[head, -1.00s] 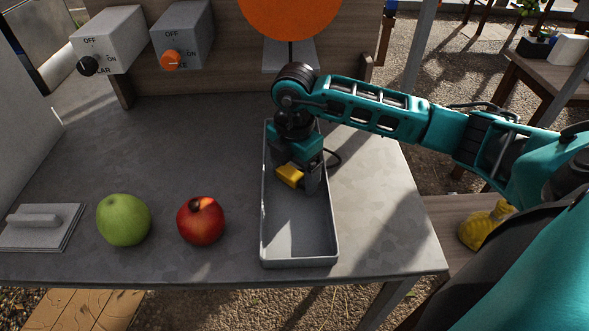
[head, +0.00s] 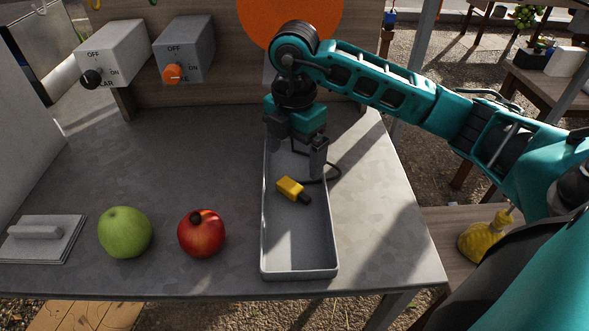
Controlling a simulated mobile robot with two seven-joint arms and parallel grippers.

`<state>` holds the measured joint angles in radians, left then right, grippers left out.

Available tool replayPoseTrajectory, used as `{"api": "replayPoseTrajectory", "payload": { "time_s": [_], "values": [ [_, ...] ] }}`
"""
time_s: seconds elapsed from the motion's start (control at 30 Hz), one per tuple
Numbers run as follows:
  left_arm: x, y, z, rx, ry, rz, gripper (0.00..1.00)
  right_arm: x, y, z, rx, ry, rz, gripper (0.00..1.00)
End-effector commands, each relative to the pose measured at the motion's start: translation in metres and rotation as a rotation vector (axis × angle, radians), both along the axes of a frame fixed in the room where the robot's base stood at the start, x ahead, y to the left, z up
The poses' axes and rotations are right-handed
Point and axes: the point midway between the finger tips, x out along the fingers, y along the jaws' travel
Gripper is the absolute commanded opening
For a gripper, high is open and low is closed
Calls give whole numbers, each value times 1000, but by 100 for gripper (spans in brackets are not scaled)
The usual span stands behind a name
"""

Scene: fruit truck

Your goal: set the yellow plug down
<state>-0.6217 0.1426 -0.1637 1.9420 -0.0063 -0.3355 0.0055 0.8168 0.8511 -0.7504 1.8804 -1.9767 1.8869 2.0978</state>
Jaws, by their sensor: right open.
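The yellow plug (head: 291,189) lies in the long grey tray (head: 299,273), around its middle. Its dark end points to the lower right, and a black cable runs from near it over the tray's right wall. My right gripper (head: 294,168) is above the far half of the tray, open and empty, with its fingers apart and clear of the plug. My left gripper is not in view.
A grey trowel-like block (head: 40,238) lies at the far left. Two switch boxes (head: 112,52) (head: 184,50) are at the back. The table behind the apples is clear.

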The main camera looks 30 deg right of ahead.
Motion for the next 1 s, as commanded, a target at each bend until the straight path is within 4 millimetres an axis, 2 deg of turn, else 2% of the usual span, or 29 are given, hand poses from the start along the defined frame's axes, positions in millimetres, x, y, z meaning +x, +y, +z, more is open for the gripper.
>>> {"api": "replayPoseTrajectory", "payload": {
  "time_s": [0.1,0.3,1.0],
  "values": [
    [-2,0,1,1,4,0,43,0,0,20,-1,-2,-1,100],
    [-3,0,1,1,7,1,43,0,0,34,0,0,0,100],
    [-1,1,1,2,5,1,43,0,0,34,0,2,0,100]
  ]
}}
